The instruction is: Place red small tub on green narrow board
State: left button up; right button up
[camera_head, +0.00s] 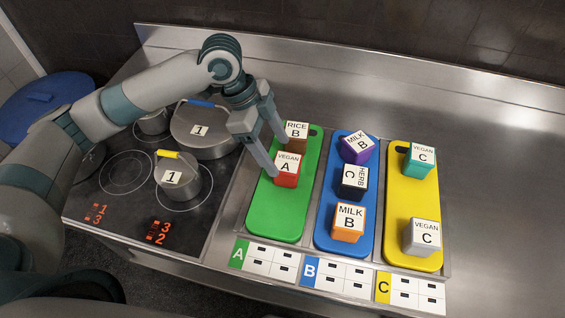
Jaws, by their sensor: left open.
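The red small tub (286,178), with a white lid reading VEGAN A, stands upright on the green narrow board (275,218), around its middle. A brown tub (297,137) with a RICE B lid stands behind it on the same board. My left gripper (279,156) is open and comes down from above at the red tub. One finger is at the tub's left side and the other is behind it, near the brown tub. I cannot tell whether the fingers touch the red tub. My right gripper is not in view.
A blue board (336,237) holds purple, black and orange tubs. A yellow board (398,250) holds teal and grey tubs. Lidded pots stand on the hob (125,200) at left. The green board's front part and the counter (500,200) at right are clear.

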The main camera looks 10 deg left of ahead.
pick_arm(q)
jog(key=b+v, duration=0.1)
jog(key=v, duration=0.3)
jog(key=shift+a+r, duration=0.15)
jog(key=shift+r, duration=0.15)
